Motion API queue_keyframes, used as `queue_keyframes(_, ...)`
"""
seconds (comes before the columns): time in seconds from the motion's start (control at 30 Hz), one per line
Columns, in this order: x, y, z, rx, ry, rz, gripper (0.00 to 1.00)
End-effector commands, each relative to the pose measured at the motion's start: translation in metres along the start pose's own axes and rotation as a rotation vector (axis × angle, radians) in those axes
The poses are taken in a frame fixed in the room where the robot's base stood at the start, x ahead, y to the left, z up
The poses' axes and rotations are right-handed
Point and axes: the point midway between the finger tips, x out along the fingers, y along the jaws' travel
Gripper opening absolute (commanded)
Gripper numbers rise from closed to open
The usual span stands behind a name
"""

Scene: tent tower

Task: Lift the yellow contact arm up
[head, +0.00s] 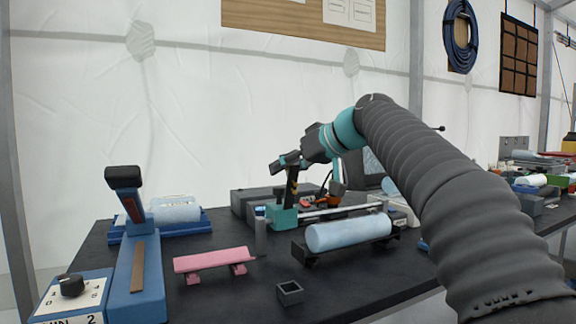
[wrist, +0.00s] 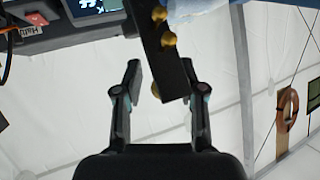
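A dark upright arm with yellow marks (head: 292,183), which I take to be the yellow contact arm, stands over a teal block (head: 282,216) on the table. My gripper (head: 285,161) is at its top end. In the wrist view a dark bar with round brass knobs (wrist: 165,45) reaches down between the two fingers of my gripper (wrist: 160,88). It seems to be the same arm. The fingers are apart, with a clear gap on the left of the bar. The bar's end overlaps the right finger, and I cannot tell whether they touch.
A pale blue roll (head: 348,232) lies on a dark holder in front. A pink rest (head: 214,260), a small grey square cup (head: 289,292) and a blue lever device (head: 136,275) stand on the black table (head: 240,300). More equipment is at right.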

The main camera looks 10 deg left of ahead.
Motion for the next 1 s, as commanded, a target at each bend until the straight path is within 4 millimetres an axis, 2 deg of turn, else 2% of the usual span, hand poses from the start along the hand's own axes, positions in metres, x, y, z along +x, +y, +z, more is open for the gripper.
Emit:
queue_keyframes(0.27,-0.003,0.001,-0.002,0.000,0.006,0.003,0.46)
queue_keyframes(0.43,-0.014,0.001,-0.002,0.000,0.007,0.004,0.46)
queue_keyframes(0.8,-0.083,0.002,-0.002,0.000,0.007,0.006,0.46)
queue_keyframes(1.0,-0.111,0.001,-0.001,0.001,0.006,0.004,0.46)
